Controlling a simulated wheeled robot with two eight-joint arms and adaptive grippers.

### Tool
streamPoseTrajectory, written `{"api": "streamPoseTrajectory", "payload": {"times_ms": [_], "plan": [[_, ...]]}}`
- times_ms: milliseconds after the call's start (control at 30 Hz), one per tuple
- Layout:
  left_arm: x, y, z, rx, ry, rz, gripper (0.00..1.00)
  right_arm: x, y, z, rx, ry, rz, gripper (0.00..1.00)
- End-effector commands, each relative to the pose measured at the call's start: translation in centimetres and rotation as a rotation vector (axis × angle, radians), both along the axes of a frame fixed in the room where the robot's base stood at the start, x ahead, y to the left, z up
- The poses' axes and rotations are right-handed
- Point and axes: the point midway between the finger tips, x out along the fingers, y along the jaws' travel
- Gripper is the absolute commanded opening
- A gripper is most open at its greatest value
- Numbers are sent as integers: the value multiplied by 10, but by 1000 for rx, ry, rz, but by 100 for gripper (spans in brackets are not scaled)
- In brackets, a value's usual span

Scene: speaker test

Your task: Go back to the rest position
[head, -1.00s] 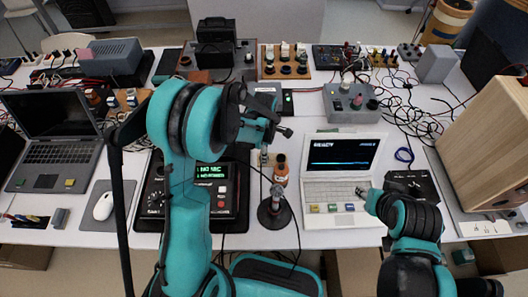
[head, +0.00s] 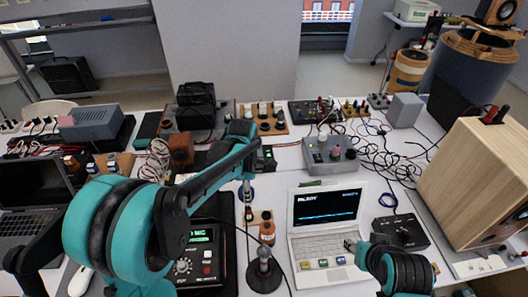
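My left arm comes in from the left, with its big teal joint low and its forearm reaching up and right over the table. Its far end, with the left gripper (head: 243,130), is above the middle of the table near the grey knob box; its fingers are not clear. My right gripper (head: 352,246) is at the right edge of the white laptop (head: 325,222), over or beside its keyboard. The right fingers are too small to read. The laptop screen reads READY. No held object can be made out in either gripper.
A microphone stand (head: 263,271) and a black meter with a green display (head: 203,262) stand in front. A grey knob box (head: 330,153), loose cables and a large wooden speaker cabinet (head: 478,185) are on the right. A dark laptop (head: 30,225) is at the left.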

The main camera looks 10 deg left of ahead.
Motion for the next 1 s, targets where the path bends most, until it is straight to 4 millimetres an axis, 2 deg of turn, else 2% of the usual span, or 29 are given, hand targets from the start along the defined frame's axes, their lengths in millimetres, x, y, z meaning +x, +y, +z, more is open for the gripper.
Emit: {"api": "streamPoseTrajectory", "payload": {"times_ms": [200,333,500,633,800,1000], "plan": [[-3,1,3,0,-7,-22,44,0,0,0,0,0,0,40],[-18,4,20,2,-57,-167,44,0,0,0,0,0,0,40],[-56,11,52,44,-184,-547,44,0,0,0,0,0,0,40],[-87,16,68,121,-281,-864,44,0,0,0,0,0,0,40],[-127,22,76,276,-378,-1267,44,0,0,0,0,0,0,40],[-159,27,72,471,-427,-1625,44,0,0,0,0,0,0,40]]}}
